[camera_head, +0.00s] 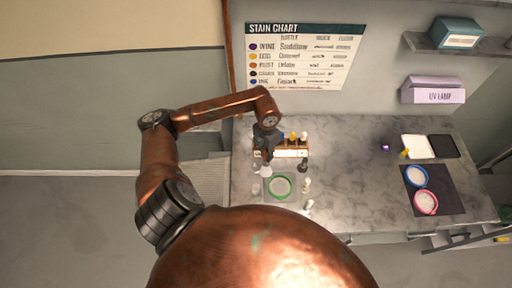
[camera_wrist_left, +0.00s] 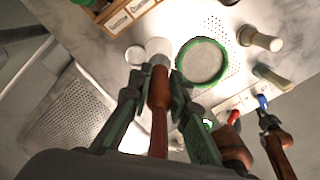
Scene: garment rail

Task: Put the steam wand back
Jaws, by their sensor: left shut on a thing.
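My left gripper (camera_head: 266,150) reaches down over the left part of the counter, in front of the bottle rack. In the left wrist view, its two dark green fingers (camera_wrist_left: 156,84) are closed on a tool with a reddish-brown handle (camera_wrist_left: 158,92), which looks like the steam wand. The tool's pale head end points away from the wrist, close to whitish round things whose edges blend together. Two more tools, one red-tipped (camera_wrist_left: 231,119) and one blue-tipped (camera_wrist_left: 263,104), sit by a white labelled holder (camera_wrist_left: 243,98) at the right. My right gripper is not in view.
The bottle rack (camera_head: 296,153) stands behind. Blue (camera_head: 416,187) and pink (camera_head: 426,212) round dishes sit on a dark mat. The counter's middle (camera_head: 350,170) is clear.

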